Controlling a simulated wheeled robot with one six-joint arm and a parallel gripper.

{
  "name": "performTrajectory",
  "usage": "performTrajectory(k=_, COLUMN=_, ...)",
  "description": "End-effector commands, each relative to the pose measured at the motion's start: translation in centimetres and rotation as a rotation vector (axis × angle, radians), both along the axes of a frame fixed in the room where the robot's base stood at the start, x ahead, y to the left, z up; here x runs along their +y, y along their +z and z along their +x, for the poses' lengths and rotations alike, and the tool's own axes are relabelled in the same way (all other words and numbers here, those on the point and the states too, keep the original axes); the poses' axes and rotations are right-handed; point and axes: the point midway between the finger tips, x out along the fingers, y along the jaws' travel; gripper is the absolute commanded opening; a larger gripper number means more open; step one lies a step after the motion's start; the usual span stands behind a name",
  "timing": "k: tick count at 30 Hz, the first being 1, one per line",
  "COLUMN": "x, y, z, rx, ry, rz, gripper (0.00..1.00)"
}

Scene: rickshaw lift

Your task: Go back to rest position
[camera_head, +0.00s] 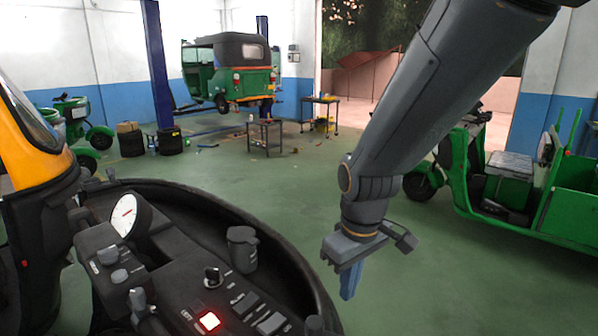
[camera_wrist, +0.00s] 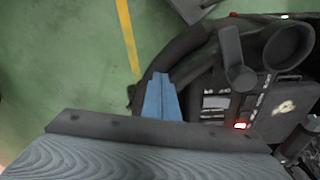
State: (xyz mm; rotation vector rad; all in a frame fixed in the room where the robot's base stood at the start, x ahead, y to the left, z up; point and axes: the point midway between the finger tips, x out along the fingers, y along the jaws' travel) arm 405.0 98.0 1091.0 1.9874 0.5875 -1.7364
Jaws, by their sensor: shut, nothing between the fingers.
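My gripper (camera_head: 348,284) hangs from my arm at the right of the centre in the head view, pointing down. Its blue fingers are together with nothing between them. It is in the air to the right of the dark curved console (camera_head: 262,312) and apart from it. In the wrist view the blue fingers (camera_wrist: 161,98) show at the middle, with green floor and the console's dark rim beyond them.
The console carries a gauge (camera_head: 124,215), a cup-shaped part (camera_head: 242,248) and a lit red button (camera_head: 209,321). A green rickshaw (camera_head: 232,75) stands on a lift at the back. A green vehicle frame (camera_head: 500,190) stands at right. Open floor (camera_head: 290,190) lies between.

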Motion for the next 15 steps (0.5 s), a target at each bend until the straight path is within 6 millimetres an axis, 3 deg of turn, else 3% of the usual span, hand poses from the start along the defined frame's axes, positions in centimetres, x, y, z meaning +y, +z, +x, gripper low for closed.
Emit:
performTrajectory(k=1, x=-1.9, y=-0.3, z=-0.3, rx=-0.013, ry=-0.098, rz=0.010, gripper=0.00)
performTrajectory(k=3, x=-3.9, y=-0.7, z=-0.8, rx=-0.030, ry=-0.214, rz=0.025, gripper=0.00)
performTrajectory(k=9, x=-8.4, y=-1.5, z=-2.2, rx=-0.075, ry=-0.496, rz=0.062, gripper=0.00)
performTrajectory(k=12, x=-10.2, y=-1.9, z=-3.1, rx=-0.094, ry=-0.622, rz=0.079, gripper=0.00)
performTrajectory(k=15, x=-9.9, y=-3.7, z=-3.0, rx=-0.076, ry=-0.619, rz=0.075, gripper=0.00)
